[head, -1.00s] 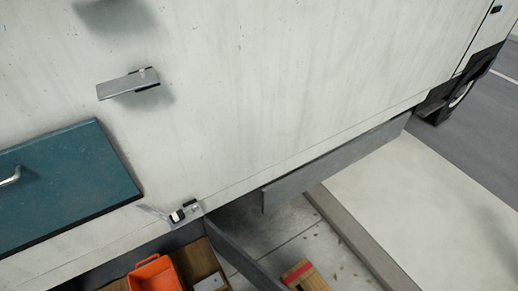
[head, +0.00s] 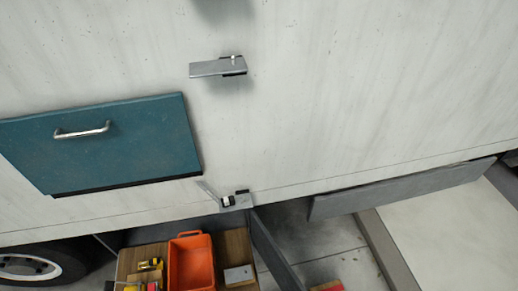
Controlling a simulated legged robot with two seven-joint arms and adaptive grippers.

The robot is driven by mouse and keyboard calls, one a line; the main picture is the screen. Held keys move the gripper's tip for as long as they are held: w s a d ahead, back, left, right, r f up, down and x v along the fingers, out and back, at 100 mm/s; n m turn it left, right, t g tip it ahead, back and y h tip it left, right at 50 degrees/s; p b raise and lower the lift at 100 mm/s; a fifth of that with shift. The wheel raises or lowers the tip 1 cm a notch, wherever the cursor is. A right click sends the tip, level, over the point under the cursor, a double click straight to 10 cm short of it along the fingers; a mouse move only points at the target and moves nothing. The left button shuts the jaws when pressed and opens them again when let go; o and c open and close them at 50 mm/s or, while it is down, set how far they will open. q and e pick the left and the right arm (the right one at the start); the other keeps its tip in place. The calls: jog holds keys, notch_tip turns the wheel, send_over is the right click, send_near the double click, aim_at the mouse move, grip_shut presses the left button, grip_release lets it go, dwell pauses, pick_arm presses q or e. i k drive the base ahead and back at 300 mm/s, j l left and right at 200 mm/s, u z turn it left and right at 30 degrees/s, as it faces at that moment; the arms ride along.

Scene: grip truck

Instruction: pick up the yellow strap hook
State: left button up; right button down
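Two small yellow items lie on a wooden surface at the bottom left of the head view. One yellow item (head: 150,264) has dark parts and lies left of the orange bin. The other yellow item (head: 132,287), with red beside it, is cut off by the bottom edge. I cannot tell which of them is the strap hook. Neither of my grippers is in view.
An open orange bin (head: 204,234) stands on the wooden surface (head: 236,245), with a grey block (head: 238,275) to its right. The white truck side (head: 330,90) rises behind, with a teal panel (head: 110,150), a metal latch (head: 217,67) and a grey open flap (head: 400,190).

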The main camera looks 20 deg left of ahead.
aim_at(153, 262)
jog(key=u, duration=0.4)
jog(key=k+u, duration=0.15)
jog(key=u, duration=0.25)
jog(key=j+u, duration=0.1)
jog(key=u, duration=0.35)
jog(key=k+j+u, duration=0.1)
jog(key=u, duration=0.3)
jog(key=j+u, duration=0.1)
jog(key=u, duration=0.3)
jog(key=l+u, duration=0.15)
jog(key=u, duration=0.25)
jog(key=k+l+u, duration=0.15)
jog(key=u, duration=0.3)
jog(key=k+l+u, duration=0.1)
jog(key=u, duration=0.3)
